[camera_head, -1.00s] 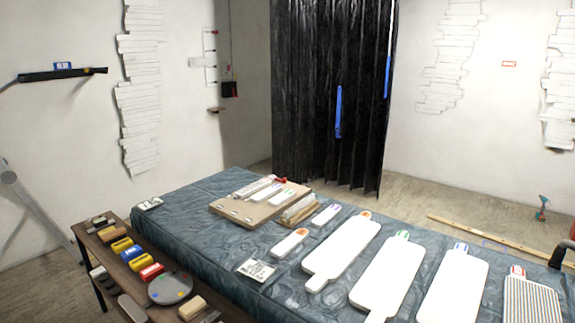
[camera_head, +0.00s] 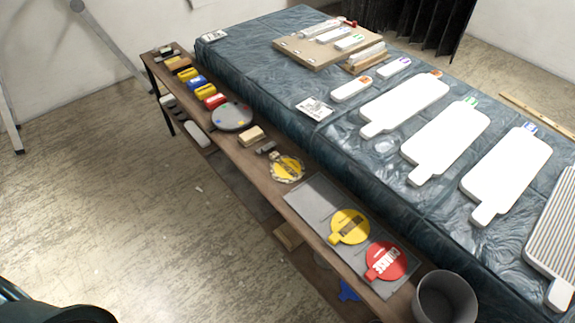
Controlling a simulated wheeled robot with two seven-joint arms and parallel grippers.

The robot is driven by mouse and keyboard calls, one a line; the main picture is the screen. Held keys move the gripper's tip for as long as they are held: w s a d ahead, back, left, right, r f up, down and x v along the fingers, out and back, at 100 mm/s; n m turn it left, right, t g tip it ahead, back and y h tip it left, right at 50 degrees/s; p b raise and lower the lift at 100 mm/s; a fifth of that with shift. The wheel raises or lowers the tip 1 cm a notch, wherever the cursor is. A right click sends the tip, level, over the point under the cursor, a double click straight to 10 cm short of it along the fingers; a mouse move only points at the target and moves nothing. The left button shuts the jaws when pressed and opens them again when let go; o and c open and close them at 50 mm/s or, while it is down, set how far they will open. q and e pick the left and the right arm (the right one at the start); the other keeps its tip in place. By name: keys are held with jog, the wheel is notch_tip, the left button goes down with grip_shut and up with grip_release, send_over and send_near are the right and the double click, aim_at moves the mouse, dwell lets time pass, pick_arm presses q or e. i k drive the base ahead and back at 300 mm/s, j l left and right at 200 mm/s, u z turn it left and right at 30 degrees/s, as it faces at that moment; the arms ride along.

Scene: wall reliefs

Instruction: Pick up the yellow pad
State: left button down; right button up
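A round yellow pad (camera_head: 341,220) with a short tab and a dark band lies on a grey tray (camera_head: 306,196) at the near part of a narrow wooden bench. A red round pad (camera_head: 377,272) with white lettering lies beside it on the same tray. A second yellow round piece (camera_head: 280,161) lies farther up the bench on a pale, uneven-edged base. I cannot tell from the task words alone which yellow piece is meant. Neither of my grippers is in view.
The wooden bench (camera_head: 232,153) runs along a table with a blue-grey cover (camera_head: 262,80). White paddle-shaped boards (camera_head: 447,138) lie on the table. The floor at left is clear.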

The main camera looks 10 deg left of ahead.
aim_at(286, 169)
jog(key=j+z, duration=0.2)
jog(key=z, duration=0.2)
jog(key=i+j+z, duration=0.1)
jog(key=j+z, duration=0.15)
jog(key=z, duration=0.2)
jog(key=j+z, duration=0.2)
jog(key=z, duration=0.2)
jog(key=j+z, duration=0.15)
jog(key=j, duration=0.35)
jog(key=k+j+z, duration=0.1)
jog(key=j, duration=0.35)
jog(key=k+j+z, duration=0.15)
jog(key=j, duration=0.35)
jog(key=j+z, duration=0.15)
jog(key=j, duration=0.3)
jog(key=k+j, duration=0.1)
jog(key=j, duration=0.2)
jog(key=k+j, duration=0.1)
jog(key=j, duration=0.15)
jog(key=k+j, duration=0.1)
jog(key=j, duration=0.2)
